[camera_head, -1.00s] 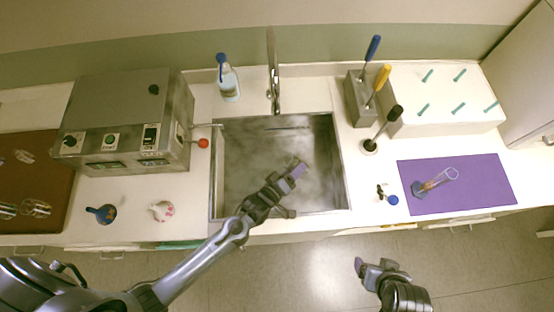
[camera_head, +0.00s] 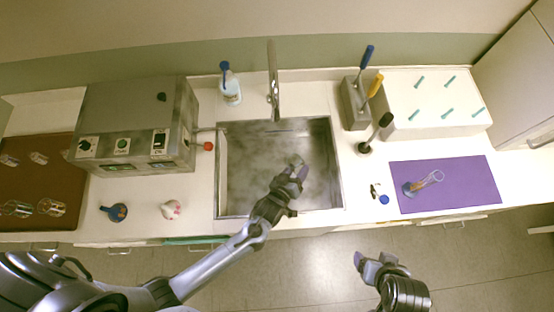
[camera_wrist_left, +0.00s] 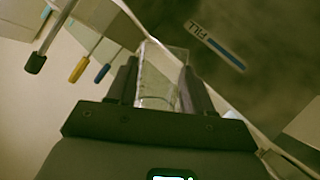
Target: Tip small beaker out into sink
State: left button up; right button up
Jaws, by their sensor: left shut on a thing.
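My left gripper (camera_head: 290,180) is over the right part of the metal sink (camera_head: 240,165). It is shut on the small clear beaker (camera_head: 297,161), of which only a little shows past the fingers. In the left wrist view the clear beaker (camera_wrist_left: 158,85) sits between the two dark fingers of the left gripper (camera_wrist_left: 160,90) and looks tilted. I cannot tell whether liquid is in it. My right gripper (camera_head: 368,262) is in front of the counter, away from the sink, with nothing visible in it; its fingers look apart.
A grey machine (camera_head: 140,120) stands left of the sink, its red-tipped lever reaching towards the rim. The faucet (camera_head: 272,80) rises behind. A wash bottle (camera_head: 231,92), tool block (camera_head: 355,105) and purple mat (camera_head: 470,185) with a glass vessel (camera_head: 425,183) stand around it.

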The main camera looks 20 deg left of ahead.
dwell(0.3)
pick_arm(q)
jog(key=shift+d+r+m+p, duration=0.4)
jog(key=shift+d+r+p, duration=0.1)
jog(key=shift+p, duration=0.1)
jog(key=shift+d+r+m+y+p, duration=0.45)
jog(key=shift+d+m+y+p, duration=0.15)
jog(key=shift+p, duration=0.05)
jog(key=shift+s+d+r+m+y+p, duration=0.1)
jog(key=shift+d+r+m+y+p, duration=0.3)
jog(key=shift+d+m+y, duration=0.5)
jog(key=shift+a, duration=0.15)
jog(key=shift+r+m, duration=0.1)
jog(key=shift+m, duration=0.2)
jog(key=shift+d+r, duration=0.15)
jog(key=shift+d, duration=0.05)
